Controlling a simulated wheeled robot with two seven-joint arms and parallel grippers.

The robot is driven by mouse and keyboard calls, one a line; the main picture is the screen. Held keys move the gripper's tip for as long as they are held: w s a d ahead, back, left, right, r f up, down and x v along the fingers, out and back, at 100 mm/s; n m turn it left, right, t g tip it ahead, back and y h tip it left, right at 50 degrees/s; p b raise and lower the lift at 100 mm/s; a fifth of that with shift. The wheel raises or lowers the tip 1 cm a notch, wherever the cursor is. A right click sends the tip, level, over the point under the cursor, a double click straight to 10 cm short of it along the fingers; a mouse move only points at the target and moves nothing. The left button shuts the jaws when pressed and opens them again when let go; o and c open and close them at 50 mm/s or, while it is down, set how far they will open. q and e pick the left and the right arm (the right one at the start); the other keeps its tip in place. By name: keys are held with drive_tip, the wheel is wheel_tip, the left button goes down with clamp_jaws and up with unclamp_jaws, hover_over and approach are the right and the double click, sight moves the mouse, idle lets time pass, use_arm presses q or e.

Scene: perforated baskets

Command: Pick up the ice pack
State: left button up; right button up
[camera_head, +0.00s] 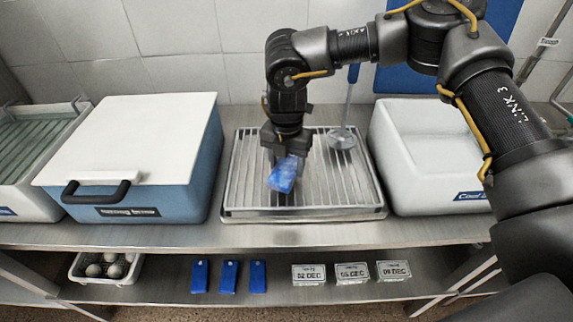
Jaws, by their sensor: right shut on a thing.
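A blue ice pack (283,177) is held by my right gripper (286,158), whose arm comes in from the right. The gripper points down and is shut on the pack's upper part. The pack hangs tilted over the metal rack tray (240,200). I cannot tell for sure whether its lower end is clear of the slats. My left gripper is not in view.
A blue cooler (195,165) with a white lid stands left of the tray, a white box (425,175) right of it. A metal tool (342,138) stands at the tray's back. The lower shelf holds blue blocks (228,276), labelled containers (351,273) and a white basket (85,278).

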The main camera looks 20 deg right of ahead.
sight(286, 166)
wheel_tip(286, 166, up, 4)
drive_tip(key=p, duration=0.2)
drive_tip(key=shift+f+p, duration=0.2)
drive_tip(key=shift+p, duration=0.2)
use_arm(q)
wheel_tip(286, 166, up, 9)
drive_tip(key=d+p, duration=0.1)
drive_tip(key=p, duration=0.5)
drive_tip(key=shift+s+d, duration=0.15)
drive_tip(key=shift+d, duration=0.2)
use_arm(e)
drive_tip(key=s+r, duration=0.9)
drive_tip(key=s, duration=0.5)
drive_tip(key=shift+a+r, duration=0.15)
drive_tip(key=shift+a, duration=0.3)
